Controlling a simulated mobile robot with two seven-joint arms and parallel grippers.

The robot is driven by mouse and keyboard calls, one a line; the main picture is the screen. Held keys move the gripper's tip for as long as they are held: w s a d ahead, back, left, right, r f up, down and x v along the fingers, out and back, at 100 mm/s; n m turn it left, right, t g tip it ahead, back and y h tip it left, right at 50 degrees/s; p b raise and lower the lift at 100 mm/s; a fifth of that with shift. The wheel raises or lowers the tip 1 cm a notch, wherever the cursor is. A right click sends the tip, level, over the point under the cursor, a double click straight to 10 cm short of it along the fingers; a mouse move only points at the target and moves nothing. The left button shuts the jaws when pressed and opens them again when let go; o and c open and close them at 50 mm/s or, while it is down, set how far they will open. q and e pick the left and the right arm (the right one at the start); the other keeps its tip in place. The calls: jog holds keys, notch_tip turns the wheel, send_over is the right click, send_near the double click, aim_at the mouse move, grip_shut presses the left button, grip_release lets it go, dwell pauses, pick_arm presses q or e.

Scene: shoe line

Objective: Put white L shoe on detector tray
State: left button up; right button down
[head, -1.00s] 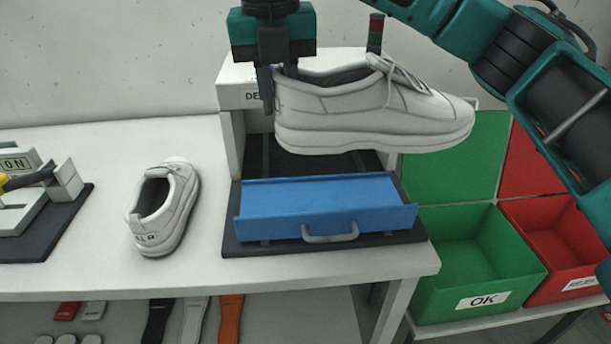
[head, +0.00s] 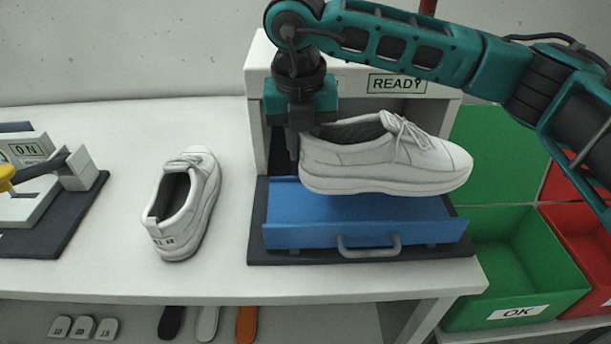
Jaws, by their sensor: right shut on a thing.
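A white shoe (head: 385,165) hangs level over the blue detector tray (head: 320,236), its toe pointing right. My right gripper (head: 302,150) is shut on the shoe's heel end from above. The shoe hides part of the tray, and I cannot tell whether its sole touches it. A second white shoe (head: 184,205) stands on the table to the left, its heel marked with an R. The held shoe's mark is not visible. My left gripper is not in view.
The detector housing (head: 257,113) stands behind the tray with a READY sign (head: 396,84). A green OK bin (head: 510,265) and a red bin (head: 580,240) stand at the right. A device with an ON sign (head: 28,150) is at the far left.

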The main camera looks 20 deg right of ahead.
aim_at(304, 176)
notch_tip(304, 176, down, 7)
jog(key=shift+f, duration=0.1)
dwell(0.4)
jog(key=shift+f, duration=0.15)
jog(key=c, duration=1)
grip_release()
jog(key=shift+r, duration=0.3)
jog(key=r, duration=0.7)
jog(key=s+a+r, duration=0.1)
jog(key=r, duration=0.3)
jog(key=shift+s+r, duration=0.1)
jog(key=shift+r, duration=0.2)
